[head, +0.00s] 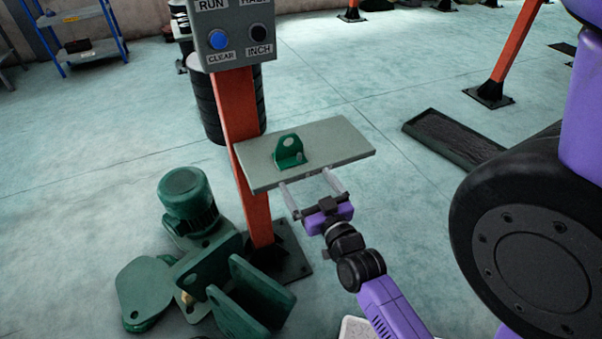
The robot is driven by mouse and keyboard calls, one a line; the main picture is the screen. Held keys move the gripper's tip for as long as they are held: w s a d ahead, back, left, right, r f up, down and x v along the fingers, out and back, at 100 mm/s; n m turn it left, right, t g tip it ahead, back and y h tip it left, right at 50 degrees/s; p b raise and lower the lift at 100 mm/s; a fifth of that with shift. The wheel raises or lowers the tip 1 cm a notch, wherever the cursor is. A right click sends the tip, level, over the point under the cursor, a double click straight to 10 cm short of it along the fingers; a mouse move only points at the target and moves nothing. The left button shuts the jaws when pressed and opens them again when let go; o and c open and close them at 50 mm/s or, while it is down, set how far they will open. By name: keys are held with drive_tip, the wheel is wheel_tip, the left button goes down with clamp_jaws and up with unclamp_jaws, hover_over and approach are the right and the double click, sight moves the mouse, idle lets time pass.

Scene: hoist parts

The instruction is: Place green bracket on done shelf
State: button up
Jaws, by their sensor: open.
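The green bracket (289,152) stands upright on a grey shelf plate (340,143) fixed to an orange post. It is a small L-shaped piece with a hole in its upright face. My gripper (314,194) is open at the near edge of the shelf. Its two light fingers are apart and point toward the shelf, with the tips close to or under its front edge; I cannot tell whether they touch it. The bracket is apart from the fingers. No label marking a done shelf is readable.
A control box (233,35) with a blue button sits on the orange post (238,110) above the shelf. Large green hoist parts (190,205) lie on the floor at left. A dark floor tray (452,137) lies right. A blue rack (88,50) stands far left.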

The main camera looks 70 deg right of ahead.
drive_tip(key=s+a+n+t+y, duration=0.1)
drive_tip(key=a+n+t+y, duration=0.4)
drive_tip(key=a, duration=1.2)
drive_tip(key=s+a+r+n+g+y, duration=0.1)
drive_tip(key=s+a+r+n+y, duration=0.1)
drive_tip(key=s+a+y, duration=0.2)
drive_tip(key=s+a+r+n+y, duration=0.2)
drive_tip(key=s+a+y, duration=0.2)
drive_tip(key=a, duration=0.6)
drive_tip(key=shift+a+r+n+g+y, duration=0.25)
drive_tip(key=shift+r+n+g+y, duration=0.15)
